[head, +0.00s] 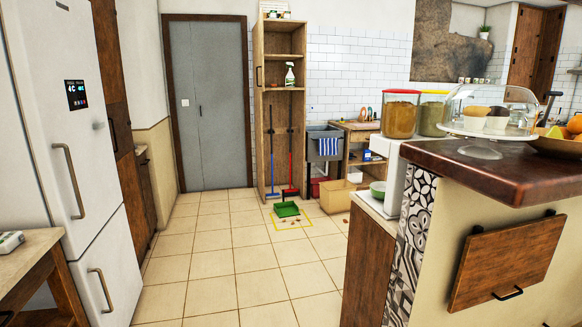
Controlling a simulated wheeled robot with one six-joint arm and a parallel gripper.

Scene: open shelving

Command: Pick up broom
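A broom with a blue handle (271,150) stands upright in the tall open wooden cabinet (259,120) at the back of the room. A second long-handled tool with a red handle (290,160) stands to its right in the same cabinet. From here I cannot tell exactly what each head looks like. A green dustpan (287,209) lies on the floor in front of the cabinet, by a yellow outlined square. My gripper is not in view.
The tiled floor (238,262) is clear between the white fridge (62,120) on the left and the counter (480,172) on the right. A cardboard box (338,196) and a sink (325,143) stand right of the cabinet. A grey door (207,110) is left of it.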

